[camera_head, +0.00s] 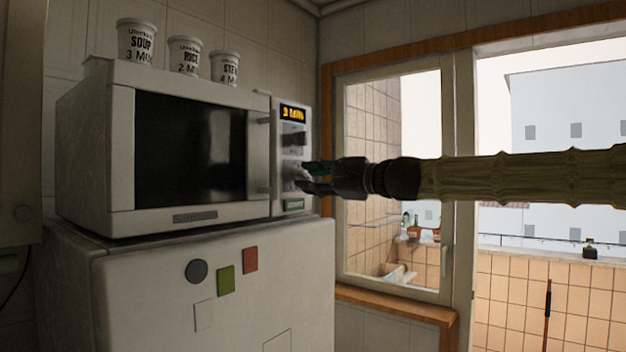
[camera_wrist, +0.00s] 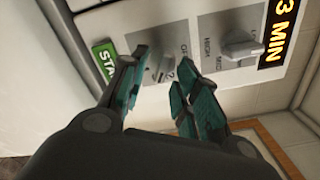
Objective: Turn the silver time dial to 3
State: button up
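The silver time dial (camera_wrist: 166,68) is on the microwave's control panel, between the green START button and the upper knob. "OFF" and "2" show beside it in the wrist view; its other marks and exact pointer setting are hidden or unclear. My gripper (camera_wrist: 164,60) is at the dial, its fingers apart on either side of it. I cannot tell whether either finger touches it. In the head view my gripper (camera_head: 303,178) reaches the panel from the right and partly covers the dial. The display (camera_head: 292,113) above reads "3 MIN".
The green START button (camera_wrist: 104,58) is near my left finger. Cups labelled soup, rice and stew (camera_head: 225,68) stand on top.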

jog(key=v, duration=1.2)
dwell(0.3)
